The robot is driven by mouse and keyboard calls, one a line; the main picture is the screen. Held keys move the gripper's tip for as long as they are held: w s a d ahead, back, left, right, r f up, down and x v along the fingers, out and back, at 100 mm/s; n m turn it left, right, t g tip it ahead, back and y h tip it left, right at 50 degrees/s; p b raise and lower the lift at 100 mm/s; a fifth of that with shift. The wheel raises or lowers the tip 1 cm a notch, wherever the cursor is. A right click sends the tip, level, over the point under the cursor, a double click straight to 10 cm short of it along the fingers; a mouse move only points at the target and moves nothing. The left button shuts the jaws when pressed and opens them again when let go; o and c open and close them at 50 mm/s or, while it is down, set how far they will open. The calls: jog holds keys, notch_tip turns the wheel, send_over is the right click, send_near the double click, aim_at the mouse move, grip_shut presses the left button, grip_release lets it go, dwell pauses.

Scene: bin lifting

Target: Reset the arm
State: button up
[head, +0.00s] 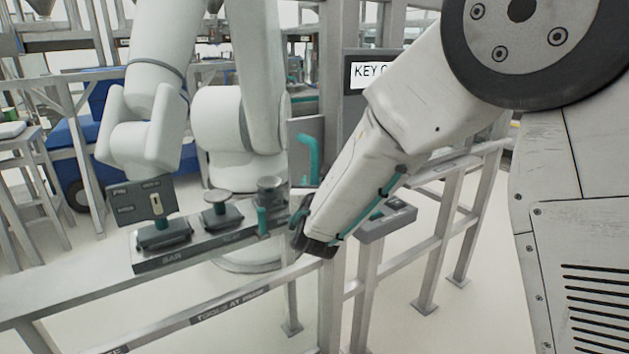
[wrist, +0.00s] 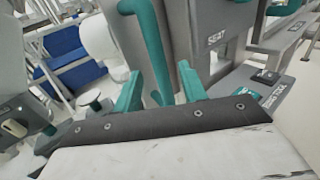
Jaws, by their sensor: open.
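My gripper (head: 303,222) is at the lower end of my arm, which slants down from the upper right in the head view. It is near the right end of the grey rail. In the wrist view my gripper (wrist: 158,88) shows two teal fingers spread apart, with nothing clasped between them. A teal curved handle (wrist: 150,40) rises behind the gap between the fingers; I cannot tell how far off it is. A teal bent handle (head: 309,155) also stands just above my gripper in the head view.
A dark block (head: 170,262) with several knobs sits on the rail left of my gripper. A grey tray (head: 385,222) stands to the right. A white robot arm (head: 225,125) stands behind the rail. A panel marked SEAT (wrist: 225,30) is close in the wrist view.

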jog(key=s+d+m+g+h, duration=0.5)
jog(key=s+d+m+g, duration=0.1)
jog(key=s+d+m, duration=0.4)
jog(key=s+d+m+g+h, duration=0.55)
jog(key=s+d+m, duration=0.25)
jog(key=d+m, duration=0.3)
jog(key=s+r+m+g+y, duration=0.1)
jog(key=s+m+y, duration=0.5)
jog(key=s, duration=0.6)
jog(key=s+r+m+g+y, duration=0.1)
jog(key=s+m+g+y, duration=0.3)
jog(key=s+m, duration=0.4)
jog(key=s+y, duration=0.1)
jog(key=s, duration=0.4)
jog(key=shift+d+r+y, duration=0.15)
jog(key=shift+r+y, duration=0.1)
jog(key=shift+y, duration=0.1)
jog(key=shift+c, duration=0.3)
jog(key=shift+c, duration=0.3)
